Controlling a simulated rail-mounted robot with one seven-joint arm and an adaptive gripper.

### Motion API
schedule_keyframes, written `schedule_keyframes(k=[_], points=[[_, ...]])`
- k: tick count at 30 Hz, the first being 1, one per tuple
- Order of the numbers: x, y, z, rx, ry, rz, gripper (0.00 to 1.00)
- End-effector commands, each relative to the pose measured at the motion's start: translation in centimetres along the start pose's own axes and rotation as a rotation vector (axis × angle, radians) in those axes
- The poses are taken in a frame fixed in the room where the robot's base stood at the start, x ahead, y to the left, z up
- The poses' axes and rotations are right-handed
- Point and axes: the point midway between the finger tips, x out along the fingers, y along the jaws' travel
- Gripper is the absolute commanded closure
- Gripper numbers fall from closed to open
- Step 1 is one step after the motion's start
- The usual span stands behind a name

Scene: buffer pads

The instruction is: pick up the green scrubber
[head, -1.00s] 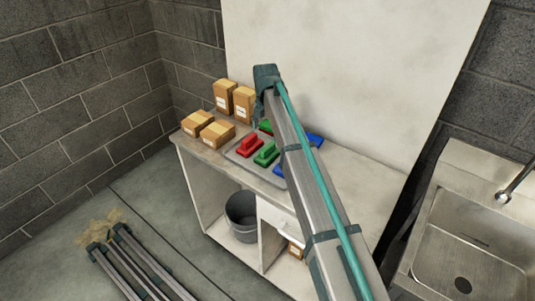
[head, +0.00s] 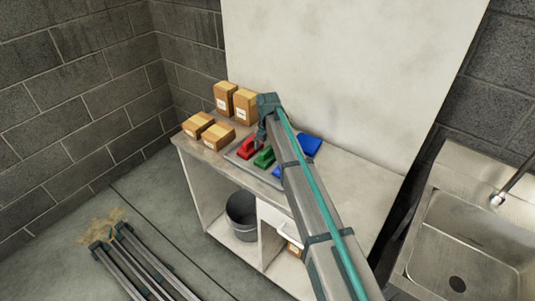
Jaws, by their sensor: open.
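A green scrubber (head: 265,157) lies on a grey tray (head: 233,156) on the workbench, partly covered by my arm. A red scrubber (head: 246,150) lies to its left. Blue scrubbers show on the right, one at the back (head: 311,147) and one in front (head: 277,172), cut off by my arm. My gripper (head: 261,143) points down over the tray, close above and behind the green scrubber. It is open and small in the picture. Whether it touches anything is not clear. The back middle of the tray is hidden by my gripper and arm.
Several cardboard boxes (head: 220,134) stand on the bench left of and behind the tray. A white panel (head: 350,80) rises behind the bench. A bucket (head: 241,216) sits under it. A metal sink (head: 465,245) is at the right.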

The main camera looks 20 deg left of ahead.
Motion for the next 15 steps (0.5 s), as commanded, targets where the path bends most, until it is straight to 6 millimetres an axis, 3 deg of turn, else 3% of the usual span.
schedule_keyframes(k=[4,11,15], points=[[1.4,0.0,0.0,0.0,0.001,-0.001,0.08],[1.8,0.0,0.0,0.001,-0.001,0.001,0.08],[1.8,0.0,0.0,0.001,0.0,0.001,0.27]])
